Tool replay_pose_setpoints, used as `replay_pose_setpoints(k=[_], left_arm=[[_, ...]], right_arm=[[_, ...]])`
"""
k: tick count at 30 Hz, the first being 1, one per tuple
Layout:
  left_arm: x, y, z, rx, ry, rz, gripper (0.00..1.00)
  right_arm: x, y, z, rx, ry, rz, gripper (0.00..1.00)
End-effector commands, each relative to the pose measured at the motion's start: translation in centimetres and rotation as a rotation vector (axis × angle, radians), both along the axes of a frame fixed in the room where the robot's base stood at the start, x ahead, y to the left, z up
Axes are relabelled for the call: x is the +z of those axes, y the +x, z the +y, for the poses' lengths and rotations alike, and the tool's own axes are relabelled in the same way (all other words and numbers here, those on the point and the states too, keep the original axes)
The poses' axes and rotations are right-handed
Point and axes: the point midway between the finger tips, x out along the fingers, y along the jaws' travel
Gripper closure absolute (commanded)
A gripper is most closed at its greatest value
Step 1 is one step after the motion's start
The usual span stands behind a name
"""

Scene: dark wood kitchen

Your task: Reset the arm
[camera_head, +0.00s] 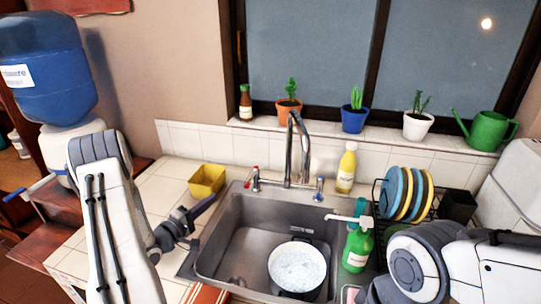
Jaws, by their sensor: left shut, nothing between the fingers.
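My left arm (118,225) comes in from the left, over the tiled counter. My left gripper (203,207) is shut and empty, pointing right and slightly away near the left rim of the sink, just in front of the yellow container. My right arm (450,268) shows at the lower right, by the green bottle and dish rack. Its gripper is outside the view.
The metal sink (235,225) holds a pot (297,268) under the faucet (290,150). A yellow container (207,180), a yellow bottle (347,168), a green pump bottle (357,250) and a rack with plates (404,195) stand around it. Potted plants line the sill.

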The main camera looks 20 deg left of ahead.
Motion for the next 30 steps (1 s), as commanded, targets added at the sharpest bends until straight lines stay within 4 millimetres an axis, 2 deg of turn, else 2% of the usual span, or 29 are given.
replay_pose_setpoints(k=[4, 8, 12, 15, 17, 20, 23, 26, 30], left_arm=[[0.1, 0.5, -0.5, -0.008, 0.030, 0.014, 1.00], [0.3, 3.0, -3.2, -0.043, 0.204, 0.092, 1.00], [1.0, 6.0, -8.4, -0.111, 0.525, 0.225, 1.00], [1.8, 6.6, -12.3, -0.172, 0.745, 0.313, 1.00], [2.5, 6.2, -15.0, -0.220, 0.874, 0.366, 1.00], [3.7, 4.2, -19.5, -0.323, 1.075, 0.446, 1.00], [4.9, 0.5, -23.9, -0.460, 1.244, 0.517, 1.00], [6.0, -4.8, -27.9, -0.638, 1.382, 0.570, 1.00], [7.2, -14.1, -32.2, -0.953, 1.522, 0.601, 1.00]], right_arm=[[0.0, 0.0, 0.0, 0.000, 0.000, 0.000, 0.43], [0.0, 0.0, 0.0, 0.000, 0.000, 0.000, 0.43], [0.0, 0.0, 0.0, 0.000, 0.000, 0.000, 0.43], [0.0, 0.0, 0.0, 0.000, 0.000, 0.000, 0.43], [0.0, 0.0, 0.0, 0.000, 0.000, 0.000, 0.43], [0.0, 0.0, 0.0, 0.000, 0.000, 0.000, 0.43], [0.0, 0.0, 0.0, 0.000, 0.000, 0.000, 0.43], [0.0, 0.0, 0.0, 0.000, 0.000, 0.000, 0.43], [0.0, 0.0, 0.0, 0.000, 0.000, 0.000, 0.43]])
